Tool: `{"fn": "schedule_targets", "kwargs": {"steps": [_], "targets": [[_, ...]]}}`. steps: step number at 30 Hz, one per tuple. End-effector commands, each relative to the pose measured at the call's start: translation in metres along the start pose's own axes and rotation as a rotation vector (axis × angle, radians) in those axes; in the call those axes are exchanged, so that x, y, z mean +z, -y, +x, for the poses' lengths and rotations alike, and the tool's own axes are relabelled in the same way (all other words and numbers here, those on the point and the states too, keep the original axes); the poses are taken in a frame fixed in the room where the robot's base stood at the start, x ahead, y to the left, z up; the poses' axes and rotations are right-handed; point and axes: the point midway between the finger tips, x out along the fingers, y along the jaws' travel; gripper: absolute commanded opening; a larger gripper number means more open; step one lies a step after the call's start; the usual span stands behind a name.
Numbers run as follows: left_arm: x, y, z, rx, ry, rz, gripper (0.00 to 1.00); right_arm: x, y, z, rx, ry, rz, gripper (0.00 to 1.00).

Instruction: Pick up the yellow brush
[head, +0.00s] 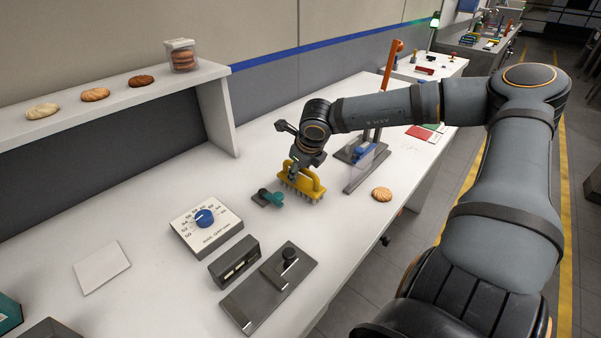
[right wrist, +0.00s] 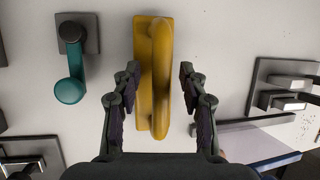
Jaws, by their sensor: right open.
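The yellow brush (head: 303,184) stands on the white table in the middle of the head view, with its handle up and its bristles down. In the right wrist view the brush (right wrist: 159,65) lies lengthwise up the picture, partly between my fingers. My right gripper (head: 299,165) is over the brush in the head view. In the right wrist view my right gripper (right wrist: 158,105) is open, with one finger on each side of the handle and a gap showing on both sides. My left gripper is not in view.
A teal-handled lever (head: 270,198) sits close to the left of the brush. A grey stand (head: 359,172) is at its right, and a biscuit (head: 382,194) lies near the table edge. A dial box (head: 206,226) and a grey slotted block (head: 234,262) stand nearer.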

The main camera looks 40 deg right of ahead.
Motion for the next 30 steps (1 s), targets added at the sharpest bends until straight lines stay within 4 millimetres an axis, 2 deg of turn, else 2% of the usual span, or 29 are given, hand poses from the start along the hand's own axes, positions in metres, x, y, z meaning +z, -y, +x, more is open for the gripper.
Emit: {"fn": "schedule_targets", "kwargs": {"steps": [3,12,30], "targets": [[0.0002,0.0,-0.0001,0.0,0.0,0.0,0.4,-0.0002,-0.0002,0.0001,0.0,0.0,0.0,0.4],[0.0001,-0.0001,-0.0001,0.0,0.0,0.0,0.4,-0.0001,-0.0001,0.0001,0.0,0.0,0.0,0.0],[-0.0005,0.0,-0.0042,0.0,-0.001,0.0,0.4,0.0009,0.0004,-0.0022,0.0,0.0,0.0,0.0]]}}
